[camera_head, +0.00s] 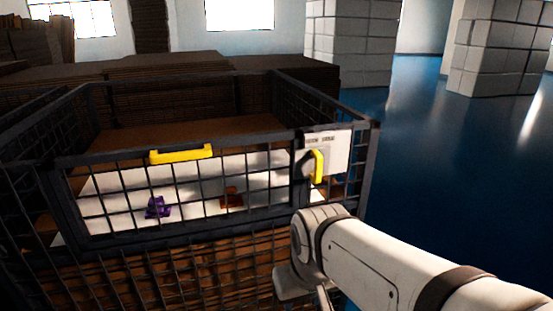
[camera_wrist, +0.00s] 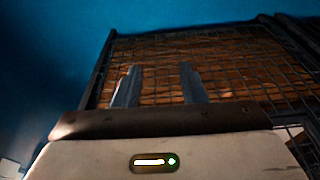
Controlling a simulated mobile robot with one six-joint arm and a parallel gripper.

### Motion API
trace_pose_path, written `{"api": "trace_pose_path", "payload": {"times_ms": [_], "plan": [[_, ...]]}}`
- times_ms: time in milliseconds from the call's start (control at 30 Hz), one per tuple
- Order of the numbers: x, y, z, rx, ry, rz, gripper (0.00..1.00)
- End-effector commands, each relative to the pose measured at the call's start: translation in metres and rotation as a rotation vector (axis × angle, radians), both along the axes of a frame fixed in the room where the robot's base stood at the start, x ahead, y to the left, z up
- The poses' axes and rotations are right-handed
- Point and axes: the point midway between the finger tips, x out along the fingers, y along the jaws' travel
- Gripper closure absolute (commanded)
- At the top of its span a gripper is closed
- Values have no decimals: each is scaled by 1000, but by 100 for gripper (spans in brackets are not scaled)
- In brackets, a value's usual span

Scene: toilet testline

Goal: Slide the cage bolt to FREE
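The cage (camera_head: 87,248) is a dark wire-mesh box with a framed front panel, left of centre in the head view. A yellow bolt handle (camera_head: 319,167) stands upright on a pale plate (camera_head: 339,152) at the panel's right end. The plate's lettering is too small to read. My gripper (camera_wrist: 155,85) shows two grey fingers, spread apart with nothing between them, facing cage mesh (camera_wrist: 235,60) in the wrist view. In the head view my arm comes from the lower right and its end is below the bolt, apart from it. The bolt is not visible in the wrist view.
Inside the cage, a purple item (camera_head: 158,207) and a brown item (camera_head: 232,198) lie on a white sheet (camera_head: 112,181). Block pillars (camera_head: 350,45) stand behind. Blue floor (camera_head: 430,165) is clear at right.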

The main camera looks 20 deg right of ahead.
Motion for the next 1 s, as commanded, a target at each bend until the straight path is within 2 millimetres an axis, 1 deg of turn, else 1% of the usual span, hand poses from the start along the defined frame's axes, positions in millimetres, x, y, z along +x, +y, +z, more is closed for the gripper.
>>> {"api": "trace_pose_path", "payload": {"times_ms": [67,167,233,267,333,367,400,467,500,567,600,700,800,833,900,1000], "plan": [[1,0,1,0,0,-1,62],[14,-3,10,1,-4,-7,62],[34,4,24,3,-13,-17,62],[45,3,32,3,-17,-22,62],[79,-6,52,4,-30,-38,62],[95,-13,62,4,-38,-47,62],[118,-22,75,4,-48,-59,62],[153,-39,91,5,-62,-77,62],[176,-51,101,5,-72,-88,62],[208,-71,114,3,-88,-104,62],[227,-85,121,1,-99,-115,62],[268,-117,133,-2,-120,-136,62],[296,-143,141,-7,-139,-150,62],[303,-149,142,-8,-143,-154,62],[313,-160,144,-11,-150,-159,62],[322,-169,144,-12,-156,-163,62]]}}
